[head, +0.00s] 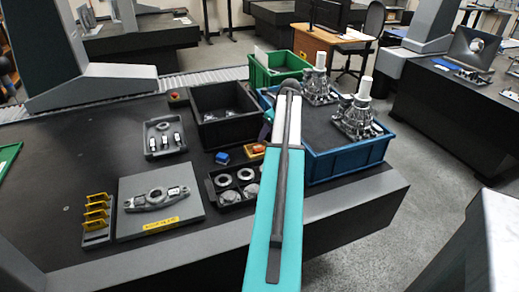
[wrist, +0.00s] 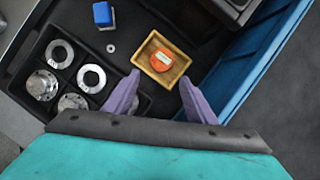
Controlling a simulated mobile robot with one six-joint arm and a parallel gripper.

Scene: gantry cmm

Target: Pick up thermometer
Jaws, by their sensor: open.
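A small orange, rounded object with a pale patch on its face, which looks like the thermometer (wrist: 162,61), lies in a shallow yellow-brown tray (wrist: 146,45). In the head view the orange object (head: 258,148) shows just left of my arm. My gripper (wrist: 158,77) is open, its two purple fingers apart and nothing between them. In the wrist view the fingertips appear just below the tray, one to each side of the orange object; the height gap cannot be told. In the head view my arm hides most of the gripper.
A dark tray of metal rings (head: 233,198) is left of the yellow tray, with a blue block (head: 222,157) nearby. A black bin (head: 195,102) stands behind. A blue crate (head: 350,158) with metal castings is close on the right. Bare table lies at far left.

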